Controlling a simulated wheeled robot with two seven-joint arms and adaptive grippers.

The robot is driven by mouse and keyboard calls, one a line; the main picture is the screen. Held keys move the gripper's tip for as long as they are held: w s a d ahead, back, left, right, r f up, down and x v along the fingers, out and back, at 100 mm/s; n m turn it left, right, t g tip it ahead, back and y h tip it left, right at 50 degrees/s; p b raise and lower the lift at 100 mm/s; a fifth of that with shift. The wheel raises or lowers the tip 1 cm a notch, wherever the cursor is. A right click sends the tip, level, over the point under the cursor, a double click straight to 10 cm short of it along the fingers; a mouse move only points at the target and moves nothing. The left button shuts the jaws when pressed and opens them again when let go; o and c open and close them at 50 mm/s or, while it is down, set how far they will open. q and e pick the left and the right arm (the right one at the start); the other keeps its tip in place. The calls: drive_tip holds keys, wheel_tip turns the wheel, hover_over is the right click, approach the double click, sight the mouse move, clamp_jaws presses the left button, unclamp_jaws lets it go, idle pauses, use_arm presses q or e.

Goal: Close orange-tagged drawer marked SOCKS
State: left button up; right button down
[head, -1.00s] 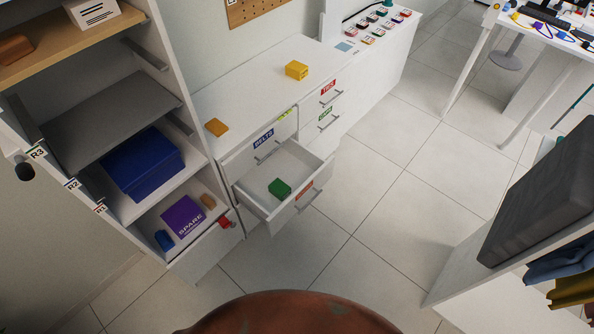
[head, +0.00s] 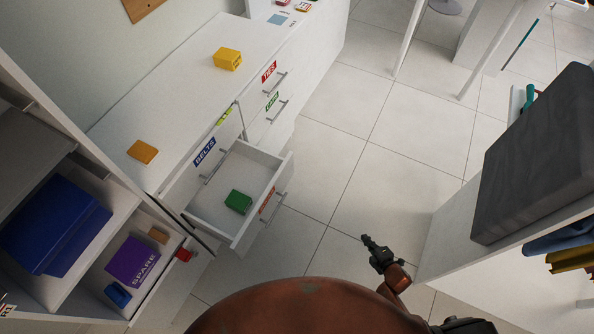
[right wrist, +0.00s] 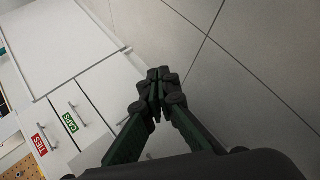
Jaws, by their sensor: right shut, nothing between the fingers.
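The open drawer (head: 236,233) juts out from the white dresser, below the blue BELTS tag. An orange-red tag (head: 267,200) sits on its front beside a bar handle (head: 277,208); its lettering is too small to read. A green box (head: 238,202) lies inside the drawer. My right gripper (head: 367,240) is over the floor, to the right of the drawer front and well apart from it. The right wrist view shows its fingers (right wrist: 156,82) shut together with nothing between them. My left gripper is not in view.
A yellow box (head: 228,59) and an orange block (head: 142,151) are on the dresser top. Drawers tagged TIES (head: 269,71) and green are shut. A white unit with a dark grey box (head: 540,155) stands at right. Tiled floor (head: 400,130) between is clear.

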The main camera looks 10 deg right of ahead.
drive_tip(key=w+a+r+n+t+y+b, duration=0.35)
drive_tip(key=w+a+r+n+y, duration=0.2)
drive_tip(key=w+r+n, duration=0.65)
drive_tip(key=w+a+r+n+g+y+b, duration=0.1)
drive_tip(key=w+a+r+n+y+b, duration=0.35)
drive_tip(key=a+r+n, duration=0.4)
drive_tip(key=n+g+y+b, duration=0.1)
drive_tip(key=n+g+y, duration=0.2)
drive_tip(key=n, duration=0.5)
approach(284, 169)
drive_tip(key=shift+t, duration=0.25)
drive_tip(key=b+x, duration=0.2)
drive_tip(key=x, duration=0.3)
drive_tip(key=shift+a+f+b, duration=0.1)
drive_tip(key=shift+a+b, duration=0.3)
drive_tip(key=shift+a, duration=0.1)
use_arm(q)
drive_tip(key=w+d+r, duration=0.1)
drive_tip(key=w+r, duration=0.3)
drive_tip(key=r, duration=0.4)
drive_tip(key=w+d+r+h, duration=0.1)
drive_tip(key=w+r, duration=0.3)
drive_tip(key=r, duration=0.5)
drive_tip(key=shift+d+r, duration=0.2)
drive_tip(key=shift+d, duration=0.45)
use_arm(e)
drive_tip(key=shift+w+a, duration=0.3)
drive_tip(key=shift+a, duration=0.1)
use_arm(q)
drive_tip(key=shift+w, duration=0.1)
